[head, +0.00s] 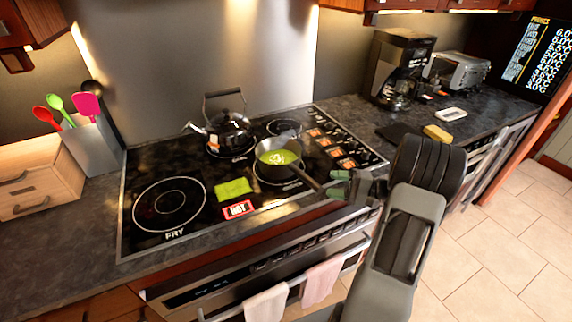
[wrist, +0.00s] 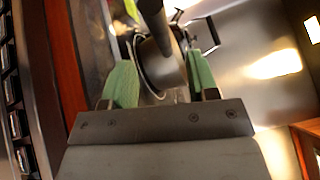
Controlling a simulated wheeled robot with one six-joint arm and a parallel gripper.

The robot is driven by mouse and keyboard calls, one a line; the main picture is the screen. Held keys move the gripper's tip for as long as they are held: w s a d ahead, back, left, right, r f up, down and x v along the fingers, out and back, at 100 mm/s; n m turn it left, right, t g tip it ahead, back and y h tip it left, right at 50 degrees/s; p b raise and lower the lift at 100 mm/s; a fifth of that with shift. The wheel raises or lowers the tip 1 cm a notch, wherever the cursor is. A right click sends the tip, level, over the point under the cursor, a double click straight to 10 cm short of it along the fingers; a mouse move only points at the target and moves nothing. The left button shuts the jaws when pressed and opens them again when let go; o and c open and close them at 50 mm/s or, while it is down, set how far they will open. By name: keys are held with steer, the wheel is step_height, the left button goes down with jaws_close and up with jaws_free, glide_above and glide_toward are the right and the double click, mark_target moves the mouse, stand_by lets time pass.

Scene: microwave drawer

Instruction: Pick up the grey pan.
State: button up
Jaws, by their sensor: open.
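My gripper is open, with green fingers near the handle's end. The pan's body is partly hidden behind the handle there.
A kettle (head: 230,132) stands just behind the pan. A green cloth (head: 233,188) and a red "HOT" sign (head: 238,210) lie to its left. A utensil holder (head: 92,143) is at the left. The coffee maker (head: 398,68) and toaster (head: 456,69) stand at the back right.

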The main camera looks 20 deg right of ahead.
mark_target(308, 177)
steer(key=shift+p+x, duration=1.25)
steer(key=shift+x, duration=2.9)
steer(key=shift+w, duration=0.1)
steer(key=shift+r, duration=0.1)
jaws_close()
